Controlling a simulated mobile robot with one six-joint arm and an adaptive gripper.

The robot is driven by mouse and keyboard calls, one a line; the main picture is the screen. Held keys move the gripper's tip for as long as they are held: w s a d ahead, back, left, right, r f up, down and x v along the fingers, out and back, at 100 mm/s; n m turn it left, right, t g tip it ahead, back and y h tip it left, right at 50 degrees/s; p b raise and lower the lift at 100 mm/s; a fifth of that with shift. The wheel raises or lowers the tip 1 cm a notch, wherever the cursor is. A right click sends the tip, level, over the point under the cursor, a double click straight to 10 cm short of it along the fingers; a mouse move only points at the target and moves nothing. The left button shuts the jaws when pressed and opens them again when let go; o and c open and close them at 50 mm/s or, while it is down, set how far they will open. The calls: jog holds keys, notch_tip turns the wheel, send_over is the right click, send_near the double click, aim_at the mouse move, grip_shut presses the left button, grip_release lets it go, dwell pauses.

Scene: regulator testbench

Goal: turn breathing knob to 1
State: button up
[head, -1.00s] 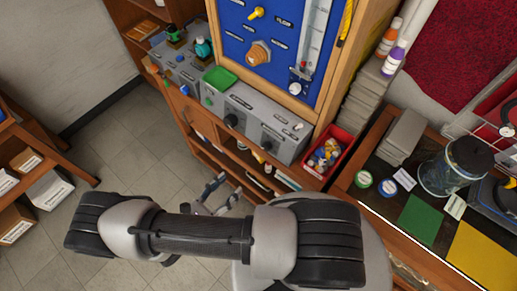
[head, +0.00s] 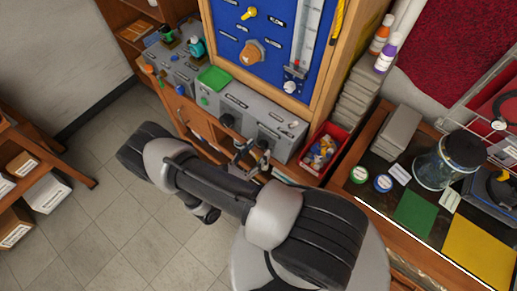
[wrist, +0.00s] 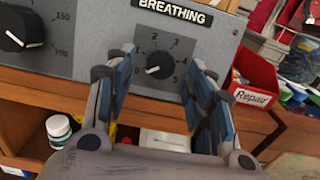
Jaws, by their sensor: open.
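The breathing knob (wrist: 159,66) is a small black dial on a grey panel, under the "BREATHING" label (wrist: 172,11) in the wrist view. Numbers run around it, with 2 and 3 above and 4 and 5 at the right.
A larger black knob (wrist: 18,28) with a numbered scale is left of the breathing knob. A red "Repair" bin (wrist: 254,80) stands right of the box. A shelf below holds a white jar (wrist: 59,128). A blue panel (head: 270,20) rises behind.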

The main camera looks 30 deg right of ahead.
jog(key=shift+w+d, duration=0.25)
jog(key=shift+d, duration=0.45)
jog(key=shift+c, duration=0.3)
jog(key=c, duration=1)
jog(key=m+g+b, duration=0.1)
jog(key=m+b, duration=0.1)
jog(key=m, duration=0.3)
jog(key=shift+w, duration=0.2)
jog(key=m+b, duration=0.1)
jog(key=m, duration=0.2)
jog(key=m+g, duration=0.1)
jog(key=m, duration=0.2)
jog(key=shift+w+a+r+g+b, duration=0.1)
jog(key=shift+g+b, duration=0.2)
jog(key=shift+b, duration=0.05)
